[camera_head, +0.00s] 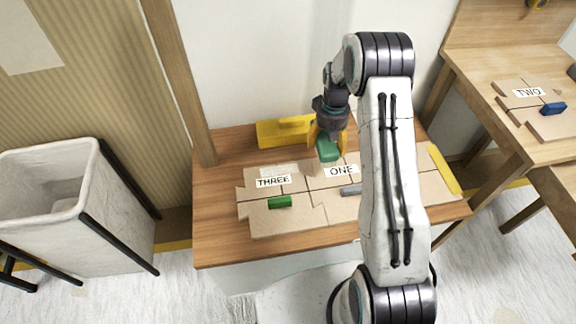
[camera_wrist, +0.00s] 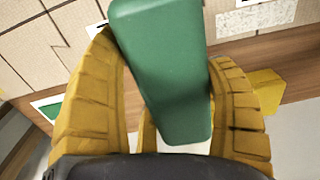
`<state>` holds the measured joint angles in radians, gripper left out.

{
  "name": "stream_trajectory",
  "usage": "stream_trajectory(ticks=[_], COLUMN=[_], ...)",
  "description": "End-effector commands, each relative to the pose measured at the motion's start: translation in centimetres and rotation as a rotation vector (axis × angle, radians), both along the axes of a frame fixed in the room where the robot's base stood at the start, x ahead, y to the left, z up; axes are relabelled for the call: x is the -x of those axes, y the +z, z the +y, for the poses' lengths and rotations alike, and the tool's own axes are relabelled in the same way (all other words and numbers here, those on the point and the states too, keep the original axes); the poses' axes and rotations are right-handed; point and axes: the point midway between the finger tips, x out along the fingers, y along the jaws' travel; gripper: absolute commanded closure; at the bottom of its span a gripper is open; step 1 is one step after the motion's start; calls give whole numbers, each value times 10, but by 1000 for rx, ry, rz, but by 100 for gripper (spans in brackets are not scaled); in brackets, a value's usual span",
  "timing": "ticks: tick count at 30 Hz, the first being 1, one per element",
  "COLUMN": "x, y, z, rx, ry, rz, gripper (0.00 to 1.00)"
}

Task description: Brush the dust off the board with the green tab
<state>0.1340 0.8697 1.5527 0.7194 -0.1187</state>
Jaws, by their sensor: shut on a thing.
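My gripper (camera_head: 328,138) has its yellow fingers shut on a teal-green block-shaped tool (camera_head: 328,151), above the back of the table by the label ONE. In the wrist view the tool (camera_wrist: 163,70) fills the space between the fingers (camera_wrist: 165,105); I cannot see any bristles. The board with the green tab (camera_head: 279,202) is labelled THREE and lies flat, front left of my gripper. A pale speckled patch (camera_head: 280,170) lies near its back edge; a similar patch shows in the wrist view (camera_wrist: 256,17). The tool seems apart from that patch.
The board labelled ONE (camera_head: 320,172) adjoins on the right, with a grey tab (camera_head: 350,191); my arm hides part of it. A yellow block (camera_head: 281,133) stands at the table's back. Board TWO (camera_head: 514,104) with a blue tab lies on another table. A bin (camera_head: 50,165) stands left.

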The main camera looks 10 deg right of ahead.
Motion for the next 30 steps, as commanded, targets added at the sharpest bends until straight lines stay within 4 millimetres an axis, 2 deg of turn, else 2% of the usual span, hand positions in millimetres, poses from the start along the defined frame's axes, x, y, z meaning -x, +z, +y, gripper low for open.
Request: stream_trajectory(ticks=[1,7,15,30], x=[0,0,0,-2], y=[0,0,-3,-4], z=[0,0,-6,-29], rx=[0,0,0,0], ry=[0,0,-12,-58], rz=[-1,-1,-1,-2], gripper=[41,57,57,57])
